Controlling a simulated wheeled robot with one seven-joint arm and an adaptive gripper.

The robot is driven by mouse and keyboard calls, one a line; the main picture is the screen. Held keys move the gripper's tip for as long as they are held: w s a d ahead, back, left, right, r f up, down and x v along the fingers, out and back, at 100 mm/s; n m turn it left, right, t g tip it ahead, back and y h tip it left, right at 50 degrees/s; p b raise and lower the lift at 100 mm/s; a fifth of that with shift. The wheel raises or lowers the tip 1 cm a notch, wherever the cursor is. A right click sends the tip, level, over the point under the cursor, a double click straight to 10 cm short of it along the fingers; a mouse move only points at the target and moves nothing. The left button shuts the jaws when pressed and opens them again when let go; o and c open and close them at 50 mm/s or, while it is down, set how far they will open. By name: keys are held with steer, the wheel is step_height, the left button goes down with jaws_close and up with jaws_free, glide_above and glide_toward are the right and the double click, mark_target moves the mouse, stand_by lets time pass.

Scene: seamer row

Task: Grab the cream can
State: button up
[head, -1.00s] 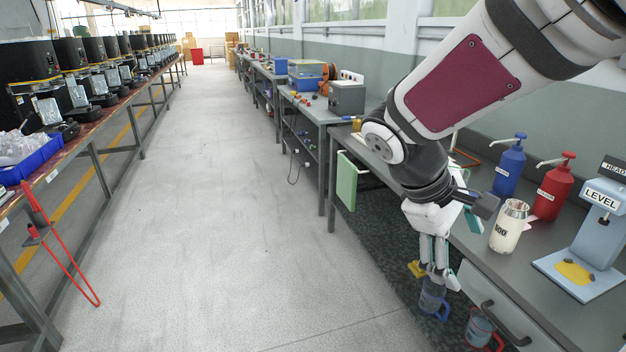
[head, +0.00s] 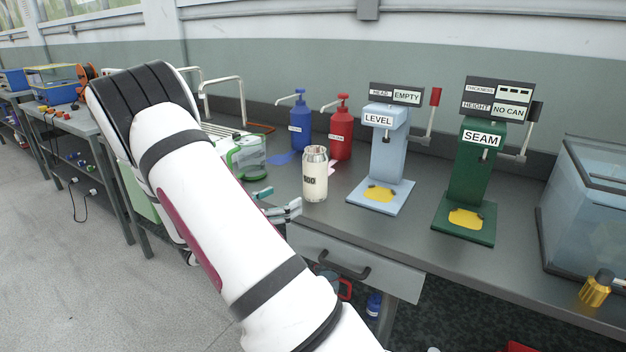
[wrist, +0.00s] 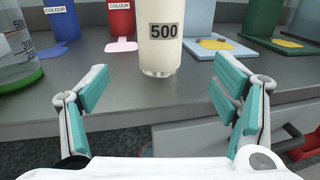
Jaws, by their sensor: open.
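The cream can (head: 314,176) stands upright on the grey bench near its front edge, with a silvery rim and a dark label. In the wrist view the cream can (wrist: 162,50) carries the label 500 and stands ahead, between the lines of the two fingers; its top is cut off. My gripper (wrist: 158,88) is open and empty, with teal finger pads apart, short of the can at the bench's front edge. In the head view my gripper (head: 278,203) is partly hidden behind my arm, left of the can.
A blue pump bottle (head: 300,126) and a red pump bottle (head: 341,130) stand behind the can. The light blue LEVEL stand (head: 386,150) is to its right, then the green SEAM stand (head: 470,170). A clear vessel with green trim (head: 247,158) is to its left.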

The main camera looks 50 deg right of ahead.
mark_target(307, 186)
steer(key=d, duration=0.5)
steer(key=s+d+b, duration=0.1)
steer(key=d, duration=0.1)
steer(key=shift+d, duration=0.35)
steer(key=shift+s+d+r+b, duration=0.1)
steer(key=shift+d+r+b, duration=0.05)
steer(key=shift+d, duration=0.75)
steer(key=shift+s+d+r+b, duration=0.1)
steer(key=shift+d+b, duration=0.05)
steer(key=shift+d, duration=0.8)
steer(key=shift+d+r+b, duration=0.15)
steer(key=shift+d, duration=0.75)
steer(key=c, duration=1.4)
